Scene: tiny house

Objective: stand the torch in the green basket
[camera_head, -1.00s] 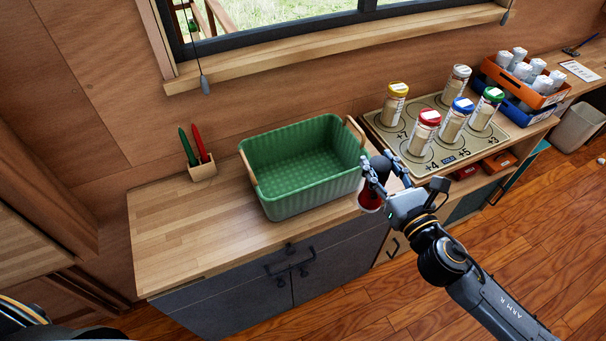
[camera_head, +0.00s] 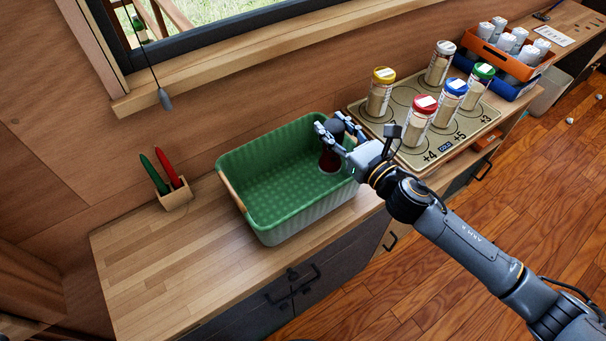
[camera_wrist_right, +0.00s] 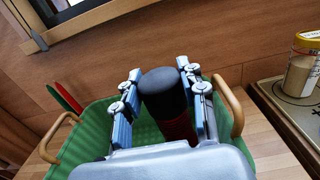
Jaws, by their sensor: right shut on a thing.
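The green basket (camera_head: 270,231) stands on the wooden counter, with a wooden handle at each end. My right gripper (camera_head: 334,129) is over the basket's right end, shut on the torch (camera_head: 328,158). The torch is dark and red, roughly upright, with its lower end inside the basket; I cannot tell if it touches the basket floor. In the right wrist view the torch's black top (camera_wrist_right: 162,84) shows between the two fingers, with the basket (camera_wrist_right: 88,138) around and behind it. My left gripper is not in view.
A small wooden holder (camera_head: 175,201) with a green and a red pen stands left of the basket. A board (camera_head: 398,157) with several coloured-lid jars is close on the right. Orange and blue crates (camera_head: 500,62) stand farther back. The counter's left front is bare.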

